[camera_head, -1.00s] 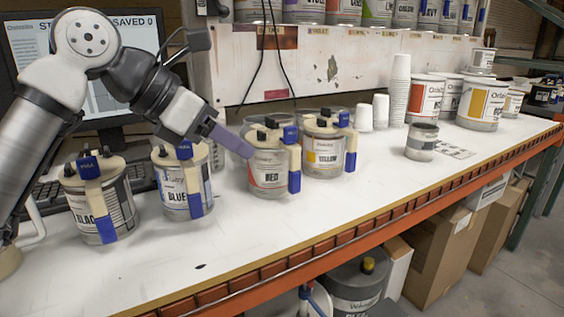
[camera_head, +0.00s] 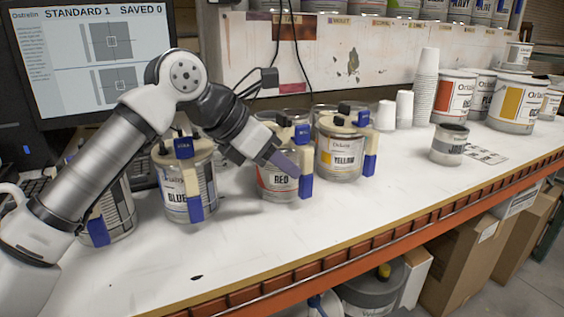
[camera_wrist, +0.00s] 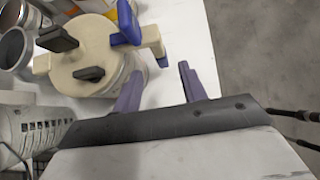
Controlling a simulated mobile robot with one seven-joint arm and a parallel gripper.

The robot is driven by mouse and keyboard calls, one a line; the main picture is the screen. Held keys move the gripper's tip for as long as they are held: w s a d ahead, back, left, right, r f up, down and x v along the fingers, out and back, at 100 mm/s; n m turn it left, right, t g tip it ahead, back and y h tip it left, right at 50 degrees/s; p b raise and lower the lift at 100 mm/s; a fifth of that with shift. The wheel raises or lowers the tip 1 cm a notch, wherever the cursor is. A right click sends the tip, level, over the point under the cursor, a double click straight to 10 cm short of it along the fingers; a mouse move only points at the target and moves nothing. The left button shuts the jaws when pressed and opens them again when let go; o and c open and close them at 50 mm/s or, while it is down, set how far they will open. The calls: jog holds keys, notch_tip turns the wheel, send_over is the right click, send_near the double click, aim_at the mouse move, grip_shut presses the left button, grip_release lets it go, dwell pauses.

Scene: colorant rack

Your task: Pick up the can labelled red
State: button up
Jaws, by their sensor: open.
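The can labelled red (camera_head: 277,186) stands upright on the white bench, between the blue and yellow cans. It has a cream lid fitting with dark knobs and a blue-ended clamp on its right side. My gripper (camera_head: 289,162) is at the can's upper front in the head view and covers part of it. In the wrist view a cream-lidded can (camera_wrist: 97,53) lies ahead and left of my gripper (camera_wrist: 158,82). The two purple fingers are apart with nothing between them. The left finger is close to the can's side; I cannot tell whether it touches.
The blue can (camera_head: 186,187) stands left and the yellow can (camera_head: 340,152) right of the red can. A partly hidden can (camera_head: 118,212) is behind my arm. Paper cups (camera_head: 424,85) and larger cans (camera_head: 513,100) stand farther right. The bench front (camera_head: 400,215) is clear.

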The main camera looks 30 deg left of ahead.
aim_at(274, 186)
jog(key=x, duration=0.5)
jog(key=shift+d, duration=0.15)
jog(key=shift+r, duration=0.1)
grip_shut()
jog(key=shift+r, duration=0.1)
dwell(1.0)
